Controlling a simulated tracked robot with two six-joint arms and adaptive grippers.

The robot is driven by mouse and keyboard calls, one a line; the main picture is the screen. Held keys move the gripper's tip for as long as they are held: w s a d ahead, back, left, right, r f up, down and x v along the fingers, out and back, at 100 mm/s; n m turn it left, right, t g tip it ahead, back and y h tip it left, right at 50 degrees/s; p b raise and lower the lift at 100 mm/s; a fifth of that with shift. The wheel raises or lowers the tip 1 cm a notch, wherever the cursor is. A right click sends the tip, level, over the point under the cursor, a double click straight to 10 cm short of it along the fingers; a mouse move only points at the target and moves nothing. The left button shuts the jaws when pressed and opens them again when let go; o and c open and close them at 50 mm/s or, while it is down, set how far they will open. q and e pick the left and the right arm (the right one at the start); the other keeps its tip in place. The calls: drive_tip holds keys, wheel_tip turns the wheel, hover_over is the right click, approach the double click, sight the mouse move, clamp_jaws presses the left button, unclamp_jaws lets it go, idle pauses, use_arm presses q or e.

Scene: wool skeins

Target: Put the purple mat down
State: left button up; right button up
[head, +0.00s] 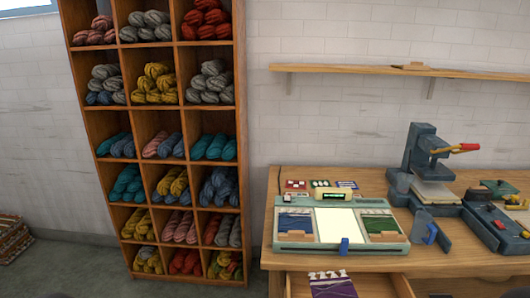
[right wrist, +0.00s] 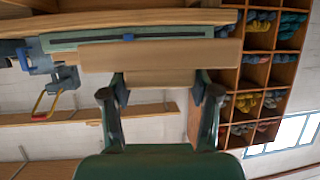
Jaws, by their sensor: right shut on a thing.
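The purple mat (head: 333,288) shows at the bottom edge of the head view, with a white scalloped far end; its near part is cut off by the frame. It appears in front of the table's front edge, over the open drawer. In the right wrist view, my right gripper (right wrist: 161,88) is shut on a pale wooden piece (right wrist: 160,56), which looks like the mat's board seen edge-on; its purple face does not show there. My left gripper is in neither view.
A pale green tray device (head: 341,254) on the wooden table (head: 465,256) holds a blue mat (head: 295,222), a bright panel (head: 338,225) and a green mat (head: 379,222). A press (head: 418,160) stands right. The drawer (head: 390,287) is open. A cubby shelf (head: 240,130) of skeins stands left.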

drive_tip(key=f, duration=0.1)
drive_tip(key=a+f, duration=0.1)
drive_tip(key=shift+s+a+f, duration=0.2)
drive_tip(key=shift+s+f, duration=0.05)
drive_tip(key=shift+f, duration=0.15)
drive_tip(key=r, duration=0.1)
drive_tip(key=w+r, duration=0.1)
drive_tip(key=shift+w+r+m+h, duration=0.1)
drive_tip(key=shift+r+m+h, duration=0.2)
drive_tip(key=shift+r+h, duration=0.1)
drive_tip(key=v, duration=0.4)
drive_tip(key=shift+d+r, duration=0.1)
drive_tip(key=shift+r, duration=0.3)
drive_tip(key=shift+w+d, duration=0.1)
